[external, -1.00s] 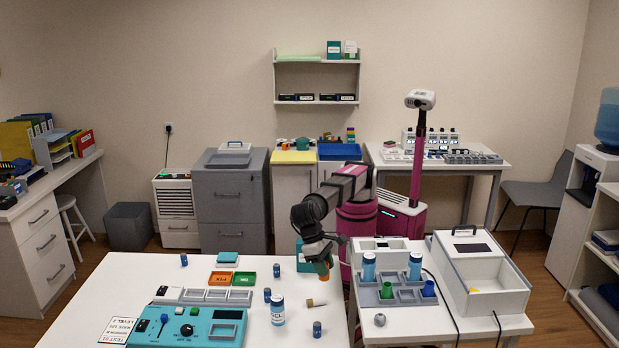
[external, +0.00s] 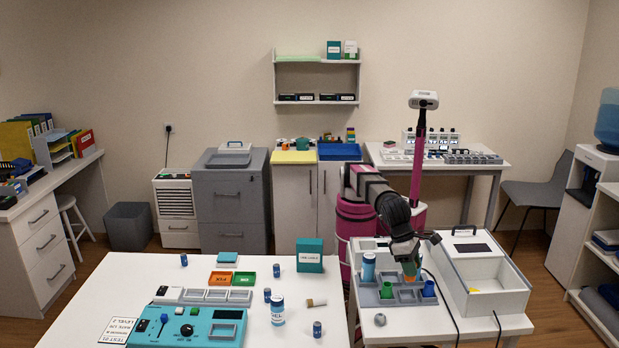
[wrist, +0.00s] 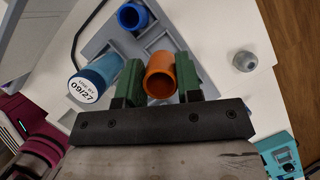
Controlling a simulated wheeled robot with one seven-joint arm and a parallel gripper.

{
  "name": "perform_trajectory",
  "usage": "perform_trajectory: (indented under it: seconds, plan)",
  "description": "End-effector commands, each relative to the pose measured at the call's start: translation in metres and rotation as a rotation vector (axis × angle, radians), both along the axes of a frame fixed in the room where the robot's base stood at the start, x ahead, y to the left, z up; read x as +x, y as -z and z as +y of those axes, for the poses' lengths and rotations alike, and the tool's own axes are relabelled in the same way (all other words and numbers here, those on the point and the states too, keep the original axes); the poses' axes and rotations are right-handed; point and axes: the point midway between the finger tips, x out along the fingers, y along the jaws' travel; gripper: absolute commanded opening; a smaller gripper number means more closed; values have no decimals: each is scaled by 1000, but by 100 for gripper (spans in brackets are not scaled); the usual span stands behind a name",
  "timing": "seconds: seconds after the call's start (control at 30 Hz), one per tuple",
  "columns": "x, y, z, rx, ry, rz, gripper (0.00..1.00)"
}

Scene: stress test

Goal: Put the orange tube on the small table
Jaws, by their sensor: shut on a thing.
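The orange tube (external: 409,268) is held upright between the fingertips of my gripper (external: 407,262) over the grey rack (external: 395,302) on the small table (external: 455,326) at the right. In the wrist view, the orange tube (wrist: 160,80) sits between the two green fingers of my gripper (wrist: 160,82), its open end showing. I cannot tell whether the tube's lower end touches the rack.
The rack also holds a blue bottle (external: 368,268), a green cup (external: 387,291) and a blue cup (external: 429,288). A small grey round object (external: 380,320) lies in front of it. A white open box (external: 490,275) stands to the right. The bigger white table (external: 150,270) is at the left.

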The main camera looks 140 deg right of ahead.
Motion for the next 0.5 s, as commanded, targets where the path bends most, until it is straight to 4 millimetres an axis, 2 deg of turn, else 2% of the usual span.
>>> perform_trajectory:
  seconds: [0.27,0.5]
  plan:
    - [0,14,-1,-1,0,1,6]
    - [0,37,-1,-1,-1,0,6]
